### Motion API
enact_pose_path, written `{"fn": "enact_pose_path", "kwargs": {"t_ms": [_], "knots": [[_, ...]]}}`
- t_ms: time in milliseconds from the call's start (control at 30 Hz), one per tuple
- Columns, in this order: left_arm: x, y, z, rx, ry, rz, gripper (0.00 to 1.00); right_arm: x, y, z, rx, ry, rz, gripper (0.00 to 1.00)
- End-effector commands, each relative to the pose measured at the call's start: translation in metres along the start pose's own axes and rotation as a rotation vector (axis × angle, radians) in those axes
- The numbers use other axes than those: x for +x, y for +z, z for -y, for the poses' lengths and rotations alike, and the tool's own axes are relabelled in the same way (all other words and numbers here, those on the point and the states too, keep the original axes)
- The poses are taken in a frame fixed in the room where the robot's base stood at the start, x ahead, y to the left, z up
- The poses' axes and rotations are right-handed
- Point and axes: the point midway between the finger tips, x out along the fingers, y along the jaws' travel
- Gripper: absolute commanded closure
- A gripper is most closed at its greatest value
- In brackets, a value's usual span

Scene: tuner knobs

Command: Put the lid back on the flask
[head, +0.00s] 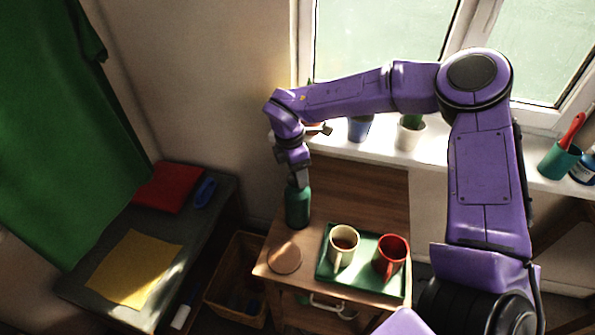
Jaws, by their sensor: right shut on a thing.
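The dark green flask (298,208) stands upright at the back left of the small wooden cabinet. My right gripper (300,182) points down right over the flask's top. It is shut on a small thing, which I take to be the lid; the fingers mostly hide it. I cannot tell whether the lid touches the flask's mouth. My left gripper is not in view.
A green tray (322,278) with a cream mug (343,246) and a red mug (391,258) is right of the flask. A round brown coaster (285,259) lies in front. Potted plants (409,132) stand on the windowsill behind. A wicker basket (238,276) is left.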

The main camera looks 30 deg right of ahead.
Motion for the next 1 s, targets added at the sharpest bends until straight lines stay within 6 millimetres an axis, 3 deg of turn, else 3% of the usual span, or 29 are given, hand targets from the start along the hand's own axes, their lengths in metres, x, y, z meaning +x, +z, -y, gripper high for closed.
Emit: {"fn": "enact_pose_path", "kwargs": {"t_ms": [200, 233, 300, 500, 533, 567, 600, 1000], "knots": [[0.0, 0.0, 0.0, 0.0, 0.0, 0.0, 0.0, 0.0, 0.0, 0.0, 0.0, 0.0, 0.0, 0.72], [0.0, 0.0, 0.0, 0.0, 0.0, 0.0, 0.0, 0.0, 0.0, 0.0, 0.0, 0.0, 0.0, 0.37], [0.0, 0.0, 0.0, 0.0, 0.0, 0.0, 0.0, 0.0, 0.0, 0.0, 0.0, 0.0, 0.0, 0.14], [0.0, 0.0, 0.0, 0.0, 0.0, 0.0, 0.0, 0.0, 0.0, 0.0, 0.0, 0.0, 0.0, 0.14], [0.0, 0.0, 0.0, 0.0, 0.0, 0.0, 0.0, 0.0, 0.0, 0.0, 0.0, 0.0, 0.0, 0.11], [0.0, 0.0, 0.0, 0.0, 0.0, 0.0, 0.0, 0.0, 0.0, 0.0, 0.0, 0.0, 0.0, 0.01], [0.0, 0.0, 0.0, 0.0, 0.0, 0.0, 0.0, 0.0, 0.0, 0.0, 0.0, 0.0, 0.0, 0.0], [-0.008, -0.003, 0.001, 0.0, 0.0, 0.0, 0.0, -0.013, 0.002, 0.0, 0.001, 0.0, 0.0, 0.0]]}}
